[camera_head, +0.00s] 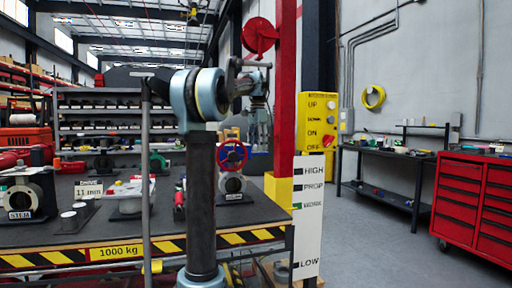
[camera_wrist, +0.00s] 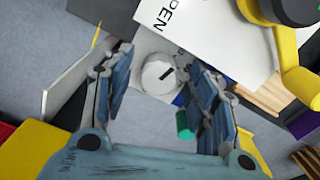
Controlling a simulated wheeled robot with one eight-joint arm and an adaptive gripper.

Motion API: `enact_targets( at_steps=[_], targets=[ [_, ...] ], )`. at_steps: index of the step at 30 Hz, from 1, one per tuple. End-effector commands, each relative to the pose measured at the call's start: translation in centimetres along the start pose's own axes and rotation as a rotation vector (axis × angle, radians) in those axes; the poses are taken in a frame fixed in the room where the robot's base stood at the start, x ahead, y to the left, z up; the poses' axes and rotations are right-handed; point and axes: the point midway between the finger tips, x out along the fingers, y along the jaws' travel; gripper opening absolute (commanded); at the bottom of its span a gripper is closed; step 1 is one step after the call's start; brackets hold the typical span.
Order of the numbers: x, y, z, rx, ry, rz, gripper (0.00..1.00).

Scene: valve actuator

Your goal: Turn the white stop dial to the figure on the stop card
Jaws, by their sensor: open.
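The white stop dial (camera_wrist: 157,74) shows in the wrist view as a round white knob with a short black mark slanting toward the picture's upper right. My gripper (camera_wrist: 158,62) is open, its two blue-grey fingers on either side of the dial in the picture; I cannot tell whether they touch it. In the head view my gripper (camera_head: 258,122) hangs behind my arm, above the table's far right side, and the dial cannot be made out there. A card (camera_head: 88,189) reading "DRIVE 11 mm" stands on the table. I cannot make out a stop card.
A white plate (camera_wrist: 205,30) lettered "PEN" and a yellow bent part (camera_wrist: 290,60) lie close beyond the fingers. A green piece (camera_wrist: 184,125) is near the right finger. A red handwheel valve (camera_head: 232,155) stands on the table. Red drawers (camera_head: 474,200) are far right.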

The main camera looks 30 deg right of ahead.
Motion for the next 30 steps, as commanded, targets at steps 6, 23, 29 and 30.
enact_targets(
  at_steps=[6,23,29,30],
  targets=[
    [0.18,0.0,0.0,0.0,0.0,0.0,0.53],
    [0.15,-0.09,0.0,0.038,0.0,-0.001,0.08],
    [0.14,-0.13,0.0,0.092,0.0,-0.002,0.08],
    [0.14,-0.14,0.0,0.091,0.0,-0.002,0.08]
  ],
)
